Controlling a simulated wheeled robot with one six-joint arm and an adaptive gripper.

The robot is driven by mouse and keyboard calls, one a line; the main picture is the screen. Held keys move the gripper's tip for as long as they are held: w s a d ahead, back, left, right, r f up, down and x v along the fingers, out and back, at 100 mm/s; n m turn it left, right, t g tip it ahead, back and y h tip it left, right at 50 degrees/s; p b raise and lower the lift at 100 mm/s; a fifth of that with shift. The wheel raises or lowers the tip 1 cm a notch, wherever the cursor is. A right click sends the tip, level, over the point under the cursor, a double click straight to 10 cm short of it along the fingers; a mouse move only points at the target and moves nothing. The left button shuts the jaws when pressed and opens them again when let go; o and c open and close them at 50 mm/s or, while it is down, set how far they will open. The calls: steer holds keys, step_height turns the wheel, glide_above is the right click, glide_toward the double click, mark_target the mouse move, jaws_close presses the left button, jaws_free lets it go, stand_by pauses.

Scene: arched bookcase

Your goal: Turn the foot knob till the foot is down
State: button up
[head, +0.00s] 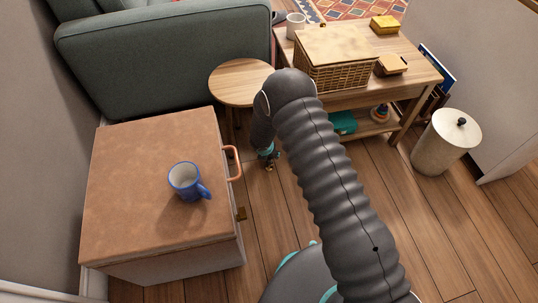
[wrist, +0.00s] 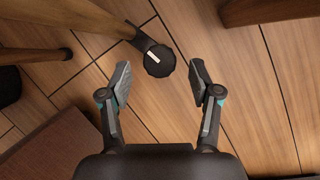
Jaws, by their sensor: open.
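In the wrist view a black round knob (wrist: 158,60) with a scalloped edge and a short white mark shows at the foot of a wooden leg (wrist: 85,16). A dark neck joins it to the leg's end. My gripper (wrist: 160,75) is open, with one finger to the left of the knob and one to the right, and the knob just beyond the gap between the tips. I cannot tell any contact. In the head view my gripper (head: 267,156) is low beside the round side table (head: 240,82), mostly hidden by my arm. The knob cannot be made out there.
A box-shaped cabinet (head: 130,180) with a copper handle stands at left, a blue mug (head: 186,182) on top. A green sofa (head: 165,55) is behind. A wooden table (head: 413,72) with a wicker basket (head: 333,58) and a white bin (head: 445,142) are at right. Another leg (wrist: 30,55) is nearby.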

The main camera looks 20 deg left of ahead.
steer(key=shift+x, duration=1.2)
steer(key=c, duration=1.1)
